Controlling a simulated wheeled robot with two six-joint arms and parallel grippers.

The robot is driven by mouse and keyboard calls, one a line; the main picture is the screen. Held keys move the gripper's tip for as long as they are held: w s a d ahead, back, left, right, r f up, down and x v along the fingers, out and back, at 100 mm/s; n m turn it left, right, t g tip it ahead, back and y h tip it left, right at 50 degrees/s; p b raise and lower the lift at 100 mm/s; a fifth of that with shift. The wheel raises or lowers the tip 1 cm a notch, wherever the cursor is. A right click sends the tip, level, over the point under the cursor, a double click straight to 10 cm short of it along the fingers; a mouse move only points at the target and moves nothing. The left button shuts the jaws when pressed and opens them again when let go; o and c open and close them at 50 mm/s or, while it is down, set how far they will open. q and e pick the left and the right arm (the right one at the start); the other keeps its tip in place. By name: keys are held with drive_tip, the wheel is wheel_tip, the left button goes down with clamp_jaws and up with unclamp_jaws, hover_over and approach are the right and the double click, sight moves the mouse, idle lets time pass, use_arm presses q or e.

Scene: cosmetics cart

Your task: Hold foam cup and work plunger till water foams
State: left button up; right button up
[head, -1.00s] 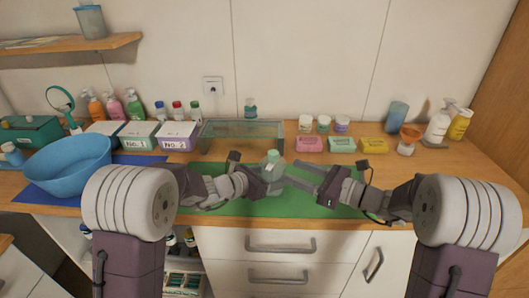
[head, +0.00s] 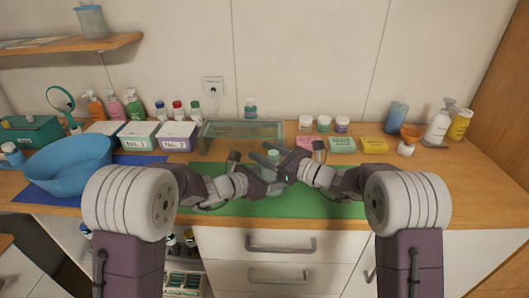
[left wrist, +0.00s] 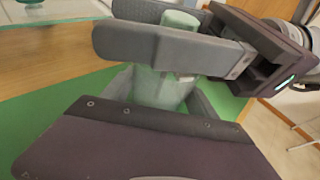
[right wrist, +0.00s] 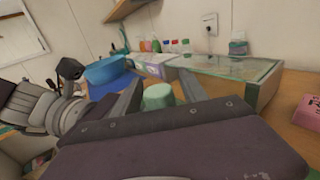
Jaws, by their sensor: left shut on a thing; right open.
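The foam cup (left wrist: 160,90) is a translucent pale green cup standing over the green mat. Its plunger has a round pale green knob on top (right wrist: 158,97), which also shows in the head view (head: 273,154). My left gripper (head: 266,178) is shut on the cup's body, partly hiding it. My right gripper (right wrist: 160,90) is open, with one finger on each side of the knob. In the left wrist view its grey fingers lie across above the cup. I cannot tell whether they touch the knob. The water inside is not clearly visible.
The green mat (head: 330,206) lies under both grippers. At left are a blue basin (head: 68,162) and lidded boxes (head: 176,136). At right are soap packs (head: 342,145) and bottles (head: 437,125). The front right counter is clear.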

clamp_jaws()
drive_tip(key=shift+r, duration=0.1)
idle(1.3)
